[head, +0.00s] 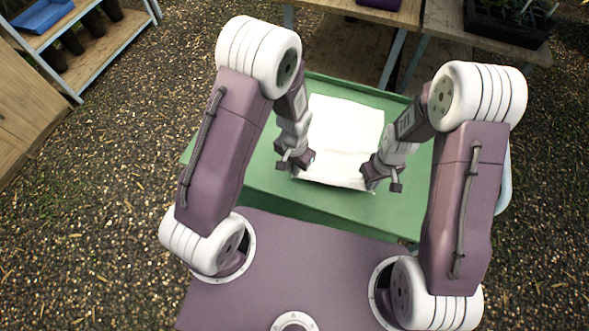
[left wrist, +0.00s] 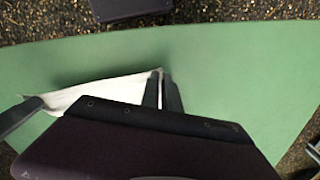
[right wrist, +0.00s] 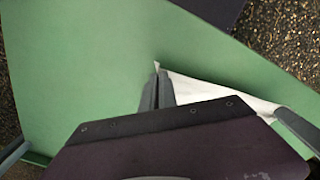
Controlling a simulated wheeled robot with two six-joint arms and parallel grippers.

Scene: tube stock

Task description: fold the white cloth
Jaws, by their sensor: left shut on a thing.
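The white cloth (head: 345,122) lies on the green table, its far part flat. A crease runs across it near the front, and its near edge spans between my two grippers. My left gripper (head: 300,167) is shut on the near left corner; in the left wrist view a bit of cloth (left wrist: 95,93) shows at its closed fingers (left wrist: 161,90). My right gripper (head: 375,178) is at the near right corner; in the right wrist view its fingers (right wrist: 156,90) are together with a tip of cloth (right wrist: 205,90) between them. My wrists hide part of the cloth's front edge.
The green table (head: 265,185) has bare room left of and in front of the cloth. Wooden benches (head: 345,45) stand behind, one with a dark planter (head: 510,28). A shelf with a blue tray (head: 42,15) is at the far left.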

